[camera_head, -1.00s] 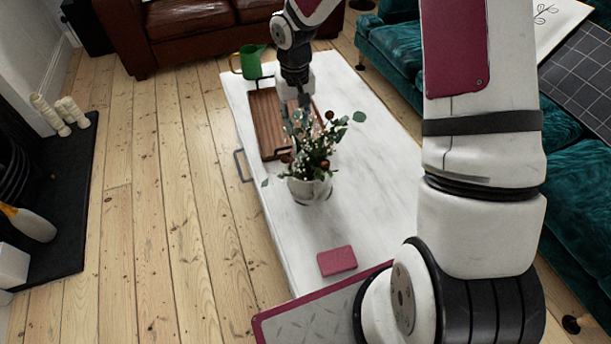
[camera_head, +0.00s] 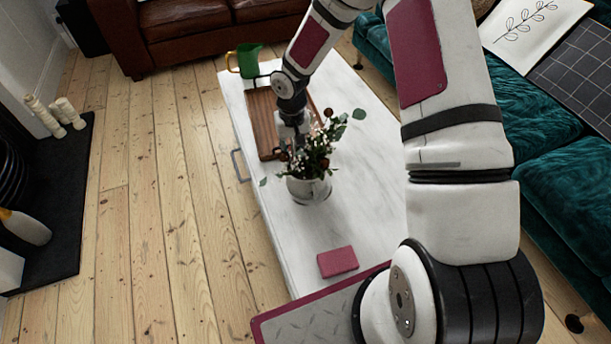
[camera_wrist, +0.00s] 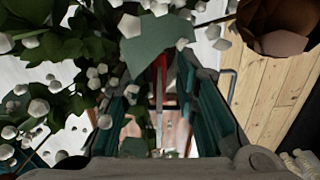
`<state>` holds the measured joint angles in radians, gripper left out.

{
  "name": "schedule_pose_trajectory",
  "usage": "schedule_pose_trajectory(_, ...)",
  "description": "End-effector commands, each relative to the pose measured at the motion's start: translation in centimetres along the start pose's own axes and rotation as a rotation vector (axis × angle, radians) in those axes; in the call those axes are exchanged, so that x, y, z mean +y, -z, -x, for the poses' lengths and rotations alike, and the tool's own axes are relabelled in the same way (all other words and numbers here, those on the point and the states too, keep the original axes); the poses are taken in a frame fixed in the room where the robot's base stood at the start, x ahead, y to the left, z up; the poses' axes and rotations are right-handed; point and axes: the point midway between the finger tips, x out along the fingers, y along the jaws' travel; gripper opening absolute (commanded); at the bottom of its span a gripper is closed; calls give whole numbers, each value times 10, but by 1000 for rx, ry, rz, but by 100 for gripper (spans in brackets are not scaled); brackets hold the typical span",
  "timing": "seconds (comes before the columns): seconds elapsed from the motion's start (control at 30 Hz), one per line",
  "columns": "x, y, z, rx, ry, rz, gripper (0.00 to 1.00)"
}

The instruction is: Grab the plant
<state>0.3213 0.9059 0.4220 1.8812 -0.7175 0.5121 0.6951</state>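The plant (camera_head: 318,160) has green leaves, small white blossoms and brown-red blooms. In the wrist view leaves and white blossoms (camera_wrist: 85,75) fill the upper left and hang close in front of the camera. The two fingers (camera_wrist: 160,110) stand apart there, with a gap between them; no stem or pot is clearly gripped.
The white table (camera_head: 365,200) also bears a wooden tray (camera_head: 264,128) behind the plant, a green pitcher (camera_head: 248,62) at the far end and a dark pink block (camera_head: 337,262) at the near end. A teal sofa (camera_head: 540,125) stands at right. Floorboards at left are clear.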

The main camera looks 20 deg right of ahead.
Motion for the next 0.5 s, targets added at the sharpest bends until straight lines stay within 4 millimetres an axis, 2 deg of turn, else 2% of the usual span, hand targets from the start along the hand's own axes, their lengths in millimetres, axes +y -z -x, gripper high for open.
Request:
schedule_pose_trajectory(0.03, 0, 0, -8, -2, 0, 0, 28)
schedule_pose_trajectory(0.13, 0, 0, -16, 0, 0, 0, 28)
schedule_pose_trajectory(0.4, 0, 0, -19, 1, 0, 0, 28)
schedule_pose_trajectory(0.43, 0, 0, -19, 1, 0, 0, 23)
schedule_pose_trajectory(0.5, 0, 0, -19, 1, 0, 0, 7)
